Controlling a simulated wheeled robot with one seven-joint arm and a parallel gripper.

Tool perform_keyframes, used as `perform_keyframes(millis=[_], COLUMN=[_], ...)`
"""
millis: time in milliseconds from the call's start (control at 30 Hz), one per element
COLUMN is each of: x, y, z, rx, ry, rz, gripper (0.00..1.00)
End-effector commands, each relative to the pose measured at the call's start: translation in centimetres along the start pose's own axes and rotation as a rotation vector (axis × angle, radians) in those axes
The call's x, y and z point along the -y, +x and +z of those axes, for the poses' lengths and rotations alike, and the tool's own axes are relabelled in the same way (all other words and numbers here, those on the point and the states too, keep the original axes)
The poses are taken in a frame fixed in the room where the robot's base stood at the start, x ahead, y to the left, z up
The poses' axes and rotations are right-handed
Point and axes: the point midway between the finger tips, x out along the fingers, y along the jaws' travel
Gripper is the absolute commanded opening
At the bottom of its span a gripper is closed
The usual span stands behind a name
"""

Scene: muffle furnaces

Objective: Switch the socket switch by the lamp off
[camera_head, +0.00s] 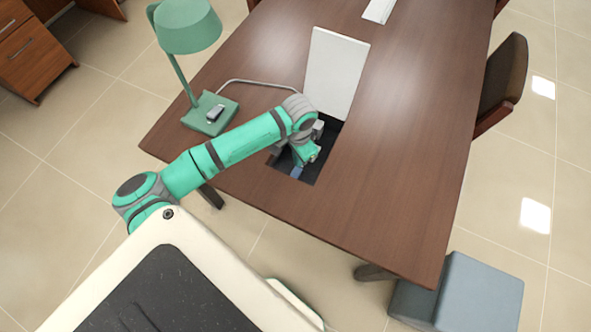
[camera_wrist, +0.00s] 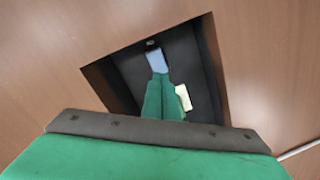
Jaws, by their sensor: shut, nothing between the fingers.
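A green desk lamp (camera_head: 187,28) stands on the left of the brown table, its base (camera_head: 222,126) carrying a small grey-and-black part. A dark rectangular recess (camera_head: 318,168) is open in the tabletop to the right of the lamp. My gripper (camera_head: 297,172) reaches down into it with its fingers together and empty. In the wrist view the fingertips (camera_wrist: 157,62) point at the far wall of the recess (camera_wrist: 203,60). A small dark part (camera_wrist: 152,43) shows just beyond the tips; I cannot tell if it is the socket switch. A cream piece (camera_wrist: 183,97) shows right of the fingers.
A pale lid panel (camera_head: 335,72) stands raised at the recess's far edge. A light cable (camera_head: 255,83) runs across the tabletop from the lamp toward the recess. The tabletop (camera_head: 400,150) right of the recess is clear. A chair (camera_head: 503,75) and a grey box (camera_head: 465,290) stand beside the table.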

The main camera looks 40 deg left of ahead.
Motion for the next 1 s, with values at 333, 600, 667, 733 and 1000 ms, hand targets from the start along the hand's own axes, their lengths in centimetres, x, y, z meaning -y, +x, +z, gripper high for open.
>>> perform_keyframes(millis=[333, 600, 667, 733, 1000], x=[0.0, 0.0, 0.0, 0.0, 0.0], y=[-2.4, -4.3, -4.7, -5.2, -7.0], z=[0.0, 0.0, 0.0, 0.0, 0.0], rx=[0.000, -0.001, 0.000, 0.001, 0.000], ry=[0.001, 0.001, 0.001, 0.001, 0.001], rz=[-0.001, -0.001, -0.001, -0.002, -0.001], gripper=[0.00, 0.00, 0.00, 0.00, 0.00])
